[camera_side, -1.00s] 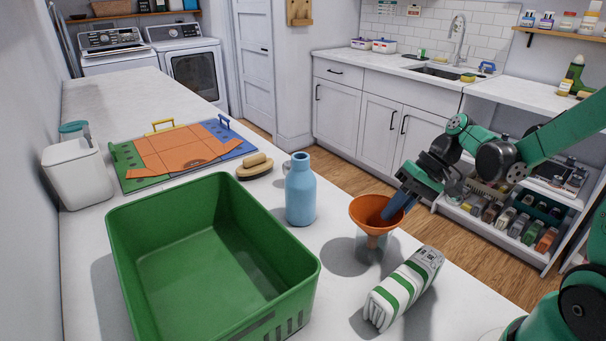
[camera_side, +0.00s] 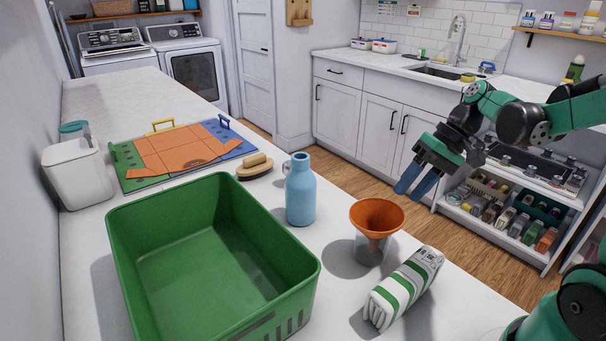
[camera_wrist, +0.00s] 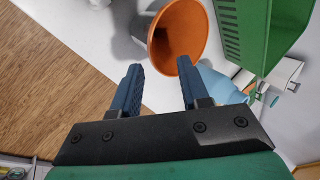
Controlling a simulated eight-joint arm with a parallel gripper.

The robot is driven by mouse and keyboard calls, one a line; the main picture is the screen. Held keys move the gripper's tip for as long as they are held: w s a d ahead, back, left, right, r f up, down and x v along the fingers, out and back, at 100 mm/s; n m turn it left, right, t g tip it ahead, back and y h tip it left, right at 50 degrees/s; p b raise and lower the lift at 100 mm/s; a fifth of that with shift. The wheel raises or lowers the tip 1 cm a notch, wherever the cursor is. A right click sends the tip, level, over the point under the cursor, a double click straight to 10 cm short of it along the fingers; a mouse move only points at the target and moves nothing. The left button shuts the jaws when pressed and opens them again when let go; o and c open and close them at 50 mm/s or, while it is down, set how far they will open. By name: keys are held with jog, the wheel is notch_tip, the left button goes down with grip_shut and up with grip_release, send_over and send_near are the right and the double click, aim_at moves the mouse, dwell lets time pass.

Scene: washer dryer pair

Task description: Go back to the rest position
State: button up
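My gripper (camera_side: 414,182) hangs in the air to the right of and above the orange funnel, apart from it. Its two blue fingers are spread with nothing between them, as the wrist view (camera_wrist: 158,88) also shows. The orange funnel (camera_side: 377,215) stands upright with its spout in a clear container (camera_side: 368,250) on the white counter. In the wrist view the funnel (camera_wrist: 177,40) lies just beyond the fingertips.
A green bin (camera_side: 130,262), a blue bottle (camera_side: 300,192), a brush (camera_side: 255,168) and a striped green-white carton or cloth (camera_side: 403,288) are on the counter (camera_side: 340,310). An open shelf unit (camera_side: 515,225) stands at right. The floor (camera_side: 335,170) between is clear.

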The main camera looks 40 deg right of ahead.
jog(key=a+n+t+h, duration=0.1)
jog(key=a, duration=0.1)
jog(key=a+r+n+t+h, duration=0.1)
jog(key=a+h, duration=0.1)
jog(key=a, duration=0.1)
jog(key=a+n+t+h, duration=0.1)
jog(key=a+n+h, duration=0.1)
jog(key=a, duration=0.1)
jog(key=shift+s+a+r+t, duration=0.1)
jog(key=shift+s+r+t, duration=0.15)
jog(key=shift+t, duration=0.15)
jog(key=shift+w+a+r+n+t+h, duration=0.1)
jog(key=shift+a+r+n+t+h, duration=0.05)
jog(key=shift+a+n+t+h, duration=0.15)
